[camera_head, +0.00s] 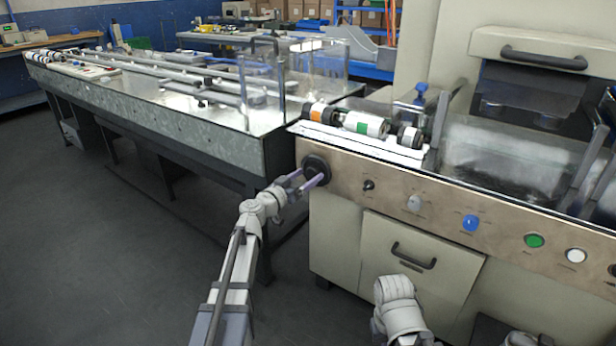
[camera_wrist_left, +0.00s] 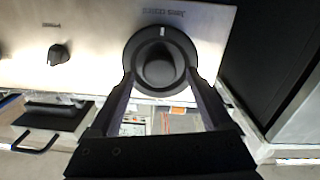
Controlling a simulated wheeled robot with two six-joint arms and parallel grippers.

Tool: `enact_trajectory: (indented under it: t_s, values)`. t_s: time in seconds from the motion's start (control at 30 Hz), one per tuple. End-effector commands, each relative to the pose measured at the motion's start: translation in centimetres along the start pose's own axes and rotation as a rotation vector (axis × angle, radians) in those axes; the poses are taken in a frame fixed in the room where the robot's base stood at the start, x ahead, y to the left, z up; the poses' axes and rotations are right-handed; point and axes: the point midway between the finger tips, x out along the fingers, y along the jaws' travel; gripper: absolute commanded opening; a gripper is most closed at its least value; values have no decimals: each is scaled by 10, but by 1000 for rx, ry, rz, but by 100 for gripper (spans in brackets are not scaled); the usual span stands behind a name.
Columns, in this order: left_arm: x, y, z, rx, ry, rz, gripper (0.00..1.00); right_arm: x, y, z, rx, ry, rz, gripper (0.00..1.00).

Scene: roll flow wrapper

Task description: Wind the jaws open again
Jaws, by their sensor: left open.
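A round black knob (camera_head: 315,170) with a raised grip sits at the left end of the machine's metal front panel (camera_head: 350,183). It also shows in the left wrist view (camera_wrist_left: 160,62), with a white mark on its rim facing an upside-down label that seems to begin "Jaws". My left gripper (camera_head: 306,182) is open at the knob. In the left wrist view its two fingers (camera_wrist_left: 159,80) stand on either side of the knob; I cannot tell whether they touch it. My right gripper is not in view; only part of my right arm shows, low in the head view.
A small black switch (camera_head: 369,185), a blue button (camera_head: 470,223) and a green button (camera_head: 534,240) lie along the panel to the right. A drawer handle (camera_head: 414,256) sticks out below. A long conveyor table (camera_head: 170,120) stands left; the floor in front is clear.

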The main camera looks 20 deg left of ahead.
Motion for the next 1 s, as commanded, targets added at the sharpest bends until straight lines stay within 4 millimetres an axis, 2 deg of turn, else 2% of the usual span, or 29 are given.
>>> enact_trajectory:
  t_s: [0.1, 0.33, 1.0]
  values:
    - [9, 0, 0, 0, 0, 0, 84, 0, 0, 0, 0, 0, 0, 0]
    - [9, 0, 0, 0, 0, 0, 84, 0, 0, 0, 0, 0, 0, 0]
    - [9, 0, 0, 0, 0, 0, 8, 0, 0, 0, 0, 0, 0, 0]
